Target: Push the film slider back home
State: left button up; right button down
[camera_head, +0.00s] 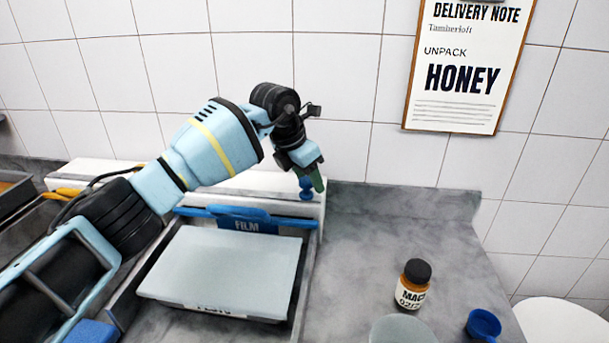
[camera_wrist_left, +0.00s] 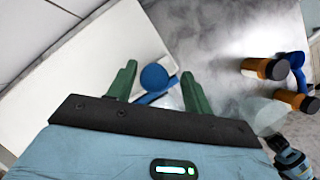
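The film slider's blue knob (camera_head: 306,188) stands at the right end of the white housing (camera_head: 319,205) behind the film frame. The knob also shows in the left wrist view (camera_wrist_left: 154,77), between my left gripper's two green fingers. My left gripper (camera_head: 314,182) is open at the knob, with a visible gap on each side of it in the wrist view. I cannot tell how far down the fingers reach. The blue FILM sign (camera_head: 247,225) and bar sit in front of the housing. A part of my right arm shows at the lower right of the wrist view; its fingers are unclear.
A pale covered tray (camera_head: 225,268) sits in the frame before the FILM sign. To the right stand a brown bottle (camera_head: 412,284) with a black cap, a blue cup (camera_head: 483,324) and a pale round item (camera_head: 402,331). A tiled wall stands behind.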

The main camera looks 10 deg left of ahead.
pick_arm(q)
jog(key=shift+a, duration=0.15)
jog(key=shift+r, duration=0.2)
jog(key=v, duration=0.7)
jog(key=shift+r, duration=0.2)
jog(key=shift+s, duration=0.15)
